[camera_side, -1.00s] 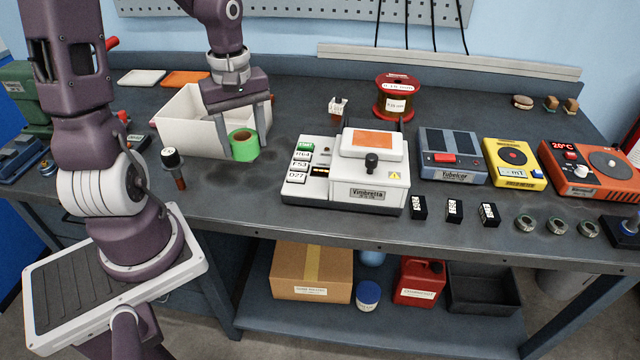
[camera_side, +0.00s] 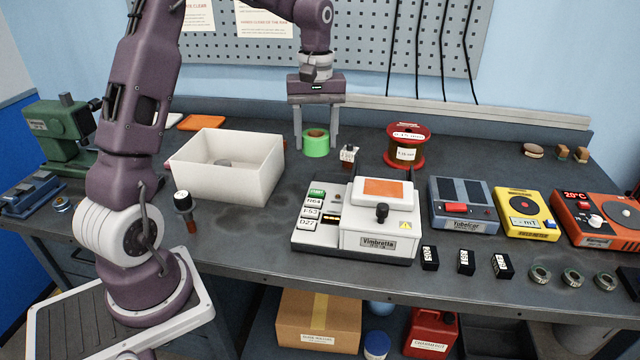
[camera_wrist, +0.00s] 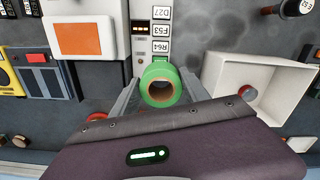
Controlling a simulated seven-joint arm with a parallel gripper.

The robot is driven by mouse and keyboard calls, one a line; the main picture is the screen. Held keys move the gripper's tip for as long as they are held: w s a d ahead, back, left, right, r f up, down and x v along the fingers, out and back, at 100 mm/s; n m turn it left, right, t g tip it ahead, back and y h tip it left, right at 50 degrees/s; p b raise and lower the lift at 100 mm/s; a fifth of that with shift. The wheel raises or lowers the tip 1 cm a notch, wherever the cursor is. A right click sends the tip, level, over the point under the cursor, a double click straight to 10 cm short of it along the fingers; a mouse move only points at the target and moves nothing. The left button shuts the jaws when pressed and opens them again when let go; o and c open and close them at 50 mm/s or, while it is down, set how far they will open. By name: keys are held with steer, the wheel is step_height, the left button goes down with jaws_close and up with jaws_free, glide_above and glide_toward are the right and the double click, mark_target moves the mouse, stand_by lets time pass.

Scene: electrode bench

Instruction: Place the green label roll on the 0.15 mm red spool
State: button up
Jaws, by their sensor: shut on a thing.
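The green label roll (camera_side: 316,143) has a brown core and hangs between the fingers of my gripper (camera_side: 316,146). My gripper is shut on the roll, which also shows between the fingers in the wrist view (camera_wrist: 161,85). The roll appears held above the bench, right of the white bin. The red spool (camera_side: 405,160) stands upright at the back of the bench, to the right of my gripper and apart from it. It has a label on its top and one on its side; the top one appears to read 0.15 mm.
The white bin (camera_side: 262,184) stands left of my gripper. A small labelled bottle (camera_side: 348,158) stands between my gripper and the spool. The white Vimbretta machine (camera_side: 375,240) is in front of the spool. Thin cables (camera_side: 443,60) hang on the pegboard behind.

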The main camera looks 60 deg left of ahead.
mark_target(292, 189)
steer(key=a+r+n, duration=0.2)
steer(key=a+n, duration=0.7)
steer(key=a, duration=0.1)
steer(key=shift+n, duration=0.3)
steer(key=f, duration=1.2)
steer(key=s+f, duration=0.1)
steer(key=f, duration=0.5)
steer(key=shift+a, duration=0.25)
steer(key=o, duration=1.4)
steer(key=shift+f, duration=0.1)
